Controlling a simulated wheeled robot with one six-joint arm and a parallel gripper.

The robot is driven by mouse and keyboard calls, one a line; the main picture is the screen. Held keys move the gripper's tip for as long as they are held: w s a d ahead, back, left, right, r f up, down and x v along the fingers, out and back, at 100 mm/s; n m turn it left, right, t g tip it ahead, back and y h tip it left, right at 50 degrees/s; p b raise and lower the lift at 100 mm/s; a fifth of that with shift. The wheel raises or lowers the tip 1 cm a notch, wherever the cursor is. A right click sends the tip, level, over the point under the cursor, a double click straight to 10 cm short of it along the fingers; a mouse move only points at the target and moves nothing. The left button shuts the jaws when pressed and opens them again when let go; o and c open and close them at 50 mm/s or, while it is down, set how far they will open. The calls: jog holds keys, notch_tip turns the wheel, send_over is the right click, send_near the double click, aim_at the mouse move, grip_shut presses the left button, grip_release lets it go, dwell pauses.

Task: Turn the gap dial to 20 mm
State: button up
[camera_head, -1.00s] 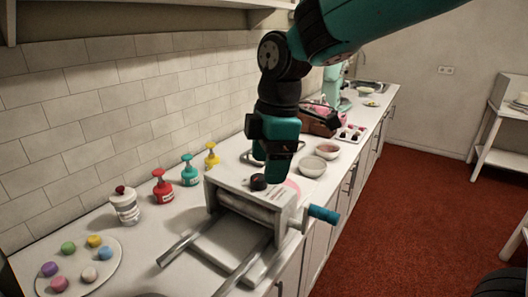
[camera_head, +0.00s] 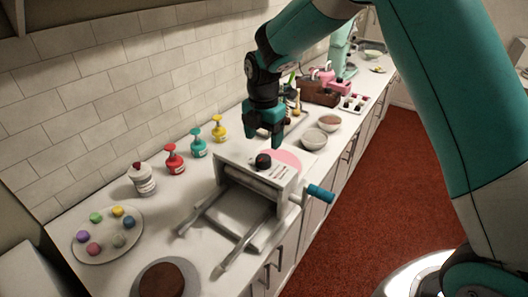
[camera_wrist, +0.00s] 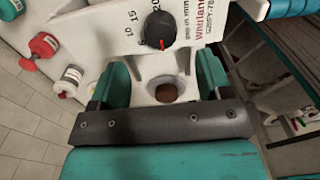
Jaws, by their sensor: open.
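The gap dial is a small black knob (camera_head: 263,160) on top of the white roller machine (camera_head: 236,160). In the wrist view the dial (camera_wrist: 160,30) shows a red pointer mark on its lower side. The printed numbers 10, 15 and 20 are at its left and upper left, and the mark does not point at them. My gripper (camera_head: 265,139) hangs above the machine near the dial, pointing down. In the wrist view its two teal fingers (camera_wrist: 162,78) are spread apart with nothing held, and the dial is ahead of them, not between them.
A blue crank handle (camera_head: 320,193) sticks out at the machine's right. Red, teal and yellow bottles (camera_head: 198,143) stand along the wall. Bowls (camera_head: 314,139) stand behind the machine.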

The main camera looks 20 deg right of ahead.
aim_at(264, 157)
notch_tip(264, 157, down, 7)
jog(key=shift+f+p, duration=0.1)
jog(key=shift+p, duration=0.85)
jog(key=c, duration=0.9)
